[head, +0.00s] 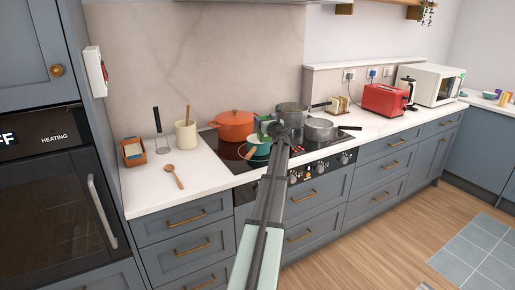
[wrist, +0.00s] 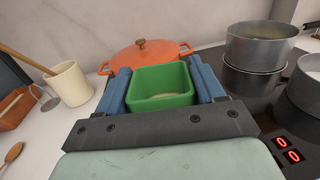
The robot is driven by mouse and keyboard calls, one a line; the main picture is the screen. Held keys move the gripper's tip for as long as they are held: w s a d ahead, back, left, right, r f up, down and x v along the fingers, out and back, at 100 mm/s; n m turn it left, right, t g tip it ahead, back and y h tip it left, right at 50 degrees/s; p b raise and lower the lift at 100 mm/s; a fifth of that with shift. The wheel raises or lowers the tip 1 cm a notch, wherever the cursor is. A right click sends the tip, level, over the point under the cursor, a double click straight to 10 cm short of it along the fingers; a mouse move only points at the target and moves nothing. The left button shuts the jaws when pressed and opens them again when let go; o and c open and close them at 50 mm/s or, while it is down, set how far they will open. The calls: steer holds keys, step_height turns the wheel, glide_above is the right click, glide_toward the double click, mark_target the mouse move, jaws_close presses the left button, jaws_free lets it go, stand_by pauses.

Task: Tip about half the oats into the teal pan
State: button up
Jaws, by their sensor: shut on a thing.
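My gripper (wrist: 162,92) is shut on a green square tub (wrist: 163,99), its blue fingers against two opposite sides. A little pale stuff, perhaps the oats, shows low inside the tub; how much is hard to tell. In the head view the tub (head: 265,123) is held above the hob, over or just behind the teal pan (head: 262,151). The teal pan sits on the front left of the hob, with a wooden handle, partly covered by my arm. In the wrist view the teal pan is hidden.
An orange lidded pot (head: 234,125) stands behind left. A tall grey pot (head: 291,113) and a grey saucepan (head: 318,130) stand to the right. A cream utensil pot (head: 186,136) and a wooden spoon (head: 174,176) are on the left counter, which has clear room at its front.

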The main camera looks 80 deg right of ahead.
steer(key=s+d, duration=0.5)
steer(key=s, duration=0.2)
steer(key=s+a+f+n+t+y, duration=0.1)
steer(key=s+a+f, duration=0.2)
steer(key=a+f, duration=0.2)
steer(key=shift+a+f, duration=0.25)
steer(key=shift+f, duration=0.45)
